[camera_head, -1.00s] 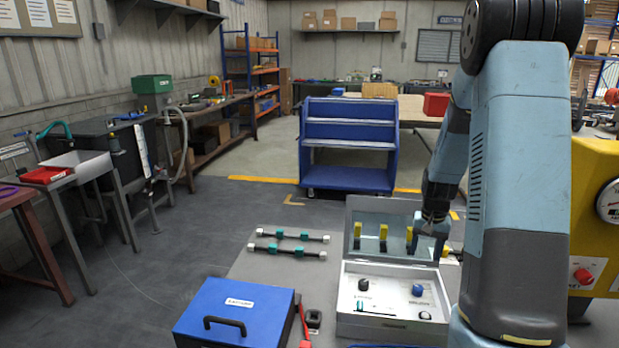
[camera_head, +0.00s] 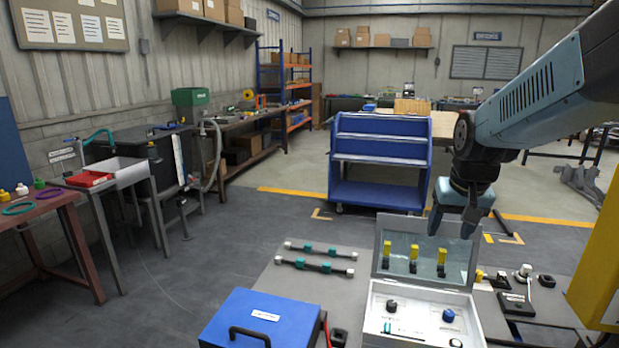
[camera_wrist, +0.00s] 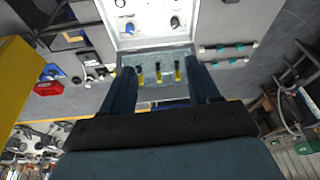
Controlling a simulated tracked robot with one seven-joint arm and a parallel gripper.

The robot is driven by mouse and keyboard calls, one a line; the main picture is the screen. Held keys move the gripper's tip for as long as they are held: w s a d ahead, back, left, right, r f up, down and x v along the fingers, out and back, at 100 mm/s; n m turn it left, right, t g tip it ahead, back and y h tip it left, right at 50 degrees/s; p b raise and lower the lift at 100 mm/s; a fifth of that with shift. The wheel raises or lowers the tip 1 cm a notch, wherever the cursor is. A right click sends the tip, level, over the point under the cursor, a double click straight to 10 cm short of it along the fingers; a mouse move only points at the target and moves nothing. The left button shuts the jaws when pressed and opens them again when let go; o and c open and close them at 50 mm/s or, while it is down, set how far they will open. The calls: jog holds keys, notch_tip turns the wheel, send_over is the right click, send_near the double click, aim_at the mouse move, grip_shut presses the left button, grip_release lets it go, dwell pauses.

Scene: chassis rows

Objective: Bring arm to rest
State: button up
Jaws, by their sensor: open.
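My gripper (camera_head: 452,226) hangs from my blue-grey arm at the right of the head view. It is open and empty, with its fingers pointing down, and shows above the open lid of a grey case. In the wrist view my two fingers (camera_wrist: 163,98) stand apart with nothing held between them. The case (camera_head: 474,308) lies open on the grey table (camera_head: 262,281). Its lid holds several yellow-and-black pieces (camera_head: 414,256), and its base carries black and blue knobs (camera_head: 448,315).
A blue box (camera_head: 262,318) with a black handle sits left of the case. Two black rods (camera_head: 318,266) with white ends lie behind it. A blue trolley (camera_head: 380,165) stands beyond the table. A yellow panel (camera_head: 600,270) stands at the right.

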jog(key=s+a+r+n+t, duration=0.1)
jog(key=s+a+r, duration=0.1)
jog(key=s, duration=0.4)
jog(key=s+a+r+n+t, duration=0.1)
jog(key=s+a+r, duration=0.2)
jog(key=s, duration=0.3)
jog(key=shift+s, duration=0.35)
